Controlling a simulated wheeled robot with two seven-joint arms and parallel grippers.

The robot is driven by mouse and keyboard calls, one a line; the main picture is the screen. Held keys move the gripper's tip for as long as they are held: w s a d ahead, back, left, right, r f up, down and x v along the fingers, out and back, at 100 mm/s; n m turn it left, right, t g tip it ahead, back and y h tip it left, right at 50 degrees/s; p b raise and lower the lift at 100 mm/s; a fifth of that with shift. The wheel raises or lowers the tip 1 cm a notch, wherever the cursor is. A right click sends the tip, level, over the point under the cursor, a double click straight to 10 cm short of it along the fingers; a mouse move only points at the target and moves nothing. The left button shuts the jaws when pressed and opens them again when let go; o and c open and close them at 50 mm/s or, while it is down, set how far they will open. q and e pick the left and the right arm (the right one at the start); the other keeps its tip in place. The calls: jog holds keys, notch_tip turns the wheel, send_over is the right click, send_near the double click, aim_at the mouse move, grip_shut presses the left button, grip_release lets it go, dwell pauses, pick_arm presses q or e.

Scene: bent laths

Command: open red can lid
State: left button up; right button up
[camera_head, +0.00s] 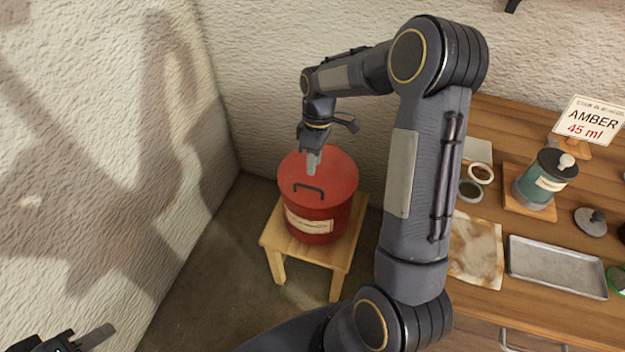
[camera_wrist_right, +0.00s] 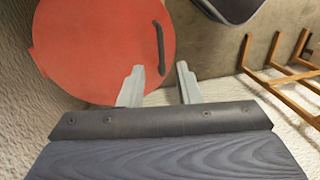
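The red can (camera_head: 318,222) stands upright on a small wooden stool (camera_head: 350,232), with a paper label on its front. Its red lid (camera_head: 338,172) lies flat on top and carries a dark bar handle (camera_head: 308,190). In the right wrist view the lid (camera_wrist_right: 95,45) fills the upper left, with the handle (camera_wrist_right: 160,48) near its edge. My right gripper (camera_head: 312,165) points down over the lid, behind the handle. Its fingers (camera_wrist_right: 158,85) are apart with nothing between them, and the handle shows beyond their tips. My left gripper (camera_head: 85,342) is partly cut off at the lower left, away from the can.
A wooden counter (camera_head: 490,215) at right holds a teal jar (camera_head: 538,190), a metal tray (camera_head: 555,268), a stained cloth (camera_head: 477,250) and an AMBER 45 ml sign (camera_head: 590,121). Textured walls stand close behind and left of the can. A wooden frame (camera_wrist_right: 285,85) shows in the right wrist view.

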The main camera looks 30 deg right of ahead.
send_over(313, 193)
notch_tip(313, 193, down, 7)
jog(key=shift+s+a+r, duration=0.1)
jog(key=shift+r, duration=0.1)
grip_shut()
dwell(0.3)
